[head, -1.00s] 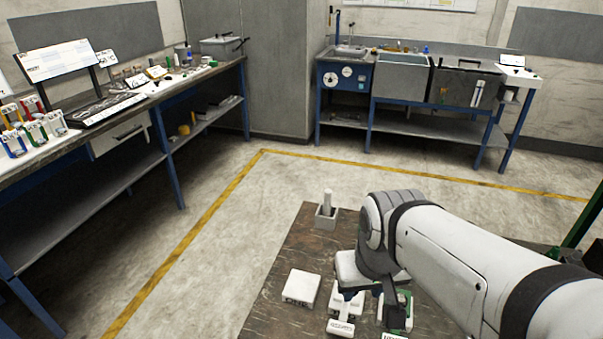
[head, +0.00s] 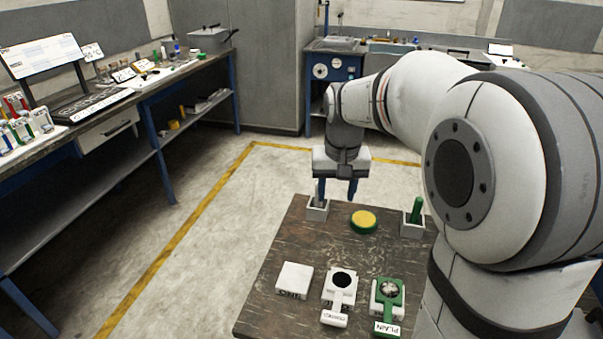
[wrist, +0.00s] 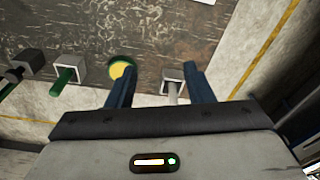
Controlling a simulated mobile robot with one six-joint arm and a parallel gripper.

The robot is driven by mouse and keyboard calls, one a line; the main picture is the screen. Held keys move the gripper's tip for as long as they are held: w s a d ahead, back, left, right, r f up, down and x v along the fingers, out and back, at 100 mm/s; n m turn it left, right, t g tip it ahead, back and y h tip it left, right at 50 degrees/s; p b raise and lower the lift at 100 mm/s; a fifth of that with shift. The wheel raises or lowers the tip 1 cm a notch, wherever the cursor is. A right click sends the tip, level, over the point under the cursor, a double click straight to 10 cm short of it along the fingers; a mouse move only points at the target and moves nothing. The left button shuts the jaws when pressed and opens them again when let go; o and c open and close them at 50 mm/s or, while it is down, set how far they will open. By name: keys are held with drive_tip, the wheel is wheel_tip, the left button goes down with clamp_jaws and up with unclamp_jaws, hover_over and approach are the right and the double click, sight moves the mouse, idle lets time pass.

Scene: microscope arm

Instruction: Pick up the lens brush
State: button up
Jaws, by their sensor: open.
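A pale grey handle (wrist: 173,92) stands in a square light holder (wrist: 166,72). I take it to be the lens brush, but no label or bristles show. The holder also shows at the table's back left corner in the head view (head: 317,214), where a finger seems to cover the handle. My gripper (head: 337,193) points down over that corner, open and empty. In the wrist view the pale handle appears between the fingers (wrist: 156,74), closer to the right one. Whether either finger touches it cannot be told.
A green handle (head: 416,208) stands in another holder (head: 412,230) to the right. A yellow-topped green disc (head: 363,221) lies between. A white block (head: 294,279), a white tool (head: 339,288) and a green one (head: 387,297) lie on the table's (head: 300,245) near part.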

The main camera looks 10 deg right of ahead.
drive_tip(key=shift+m+g, duration=0.6)
drive_tip(key=shift+g, duration=0.1)
drive_tip(key=w+f, duration=0.2)
drive_tip(key=w, duration=0.4)
drive_tip(key=w+f, duration=0.2)
drive_tip(key=w, duration=0.4)
drive_tip(key=w+f, duration=0.2)
drive_tip(key=w, duration=0.3)
drive_tip(key=shift+w+f, duration=0.6)
drive_tip(key=shift+f, duration=0.4)
wheel_tip(320, 180, down, 7)
drive_tip(key=shift+p, duration=0.65)
drive_tip(key=shift+c, duration=0.2)
clamp_jaws()
